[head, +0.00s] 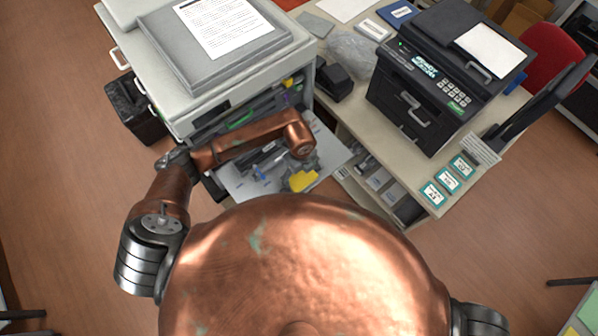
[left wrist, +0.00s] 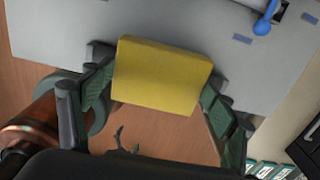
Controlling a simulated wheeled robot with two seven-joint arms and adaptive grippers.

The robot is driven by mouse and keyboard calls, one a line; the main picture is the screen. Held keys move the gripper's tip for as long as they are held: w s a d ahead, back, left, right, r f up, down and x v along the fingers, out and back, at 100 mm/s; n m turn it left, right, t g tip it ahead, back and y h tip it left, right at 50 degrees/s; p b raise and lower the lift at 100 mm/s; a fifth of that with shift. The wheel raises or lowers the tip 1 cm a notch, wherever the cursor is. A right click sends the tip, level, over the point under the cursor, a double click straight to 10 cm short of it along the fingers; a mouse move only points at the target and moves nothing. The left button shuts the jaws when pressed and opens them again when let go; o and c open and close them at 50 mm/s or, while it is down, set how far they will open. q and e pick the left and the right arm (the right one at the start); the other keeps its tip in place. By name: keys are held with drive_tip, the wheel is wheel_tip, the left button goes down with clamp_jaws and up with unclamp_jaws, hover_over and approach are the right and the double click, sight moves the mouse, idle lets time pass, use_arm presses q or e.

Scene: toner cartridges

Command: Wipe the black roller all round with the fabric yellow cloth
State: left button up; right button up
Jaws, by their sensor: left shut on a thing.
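My left gripper (left wrist: 158,88) is shut on the yellow cloth (left wrist: 160,75), with one finger on each side of it. In the head view the yellow cloth (head: 303,181) shows below the end of my left arm, near the front edge of the grey open tray (head: 238,187) of the large printer. Dark parts (head: 263,156) with a blue piece lie on the tray, left of the cloth; I cannot tell the black roller among them. In the left wrist view a blue knob (left wrist: 262,27) shows at the top right, apart from the cloth. My right gripper is out of view.
The large printer (head: 140,55) stands behind the tray. A desk (head: 437,203) to the right bears a black printer (head: 440,75) and several small teal-edged boxes (head: 447,181). A black bin (head: 135,108) stands left. Open floor (head: 60,180) lies at the left.

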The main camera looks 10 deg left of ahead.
sight(305, 182)
use_arm(q)
drive_tip(key=shift+s+d, duration=0.15)
drive_tip(key=shift+s+d+f, duration=0.1)
drive_tip(key=shift+s+d, duration=0.15)
drive_tip(key=shift+d, duration=0.1)
drive_tip(key=shift+s+d, duration=0.1)
drive_tip(key=shift+s+d, duration=0.2)
drive_tip(key=shift+d, duration=0.1)
drive_tip(key=shift+s+d+p, duration=0.15)
drive_tip(key=shift+p, duration=0.15)
drive_tip(key=shift+s+d, duration=0.2)
drive_tip(key=shift+d, duration=0.05)
wheel_tip(305, 182, up, 7)
drive_tip(key=p, duration=0.5)
idle(0.4)
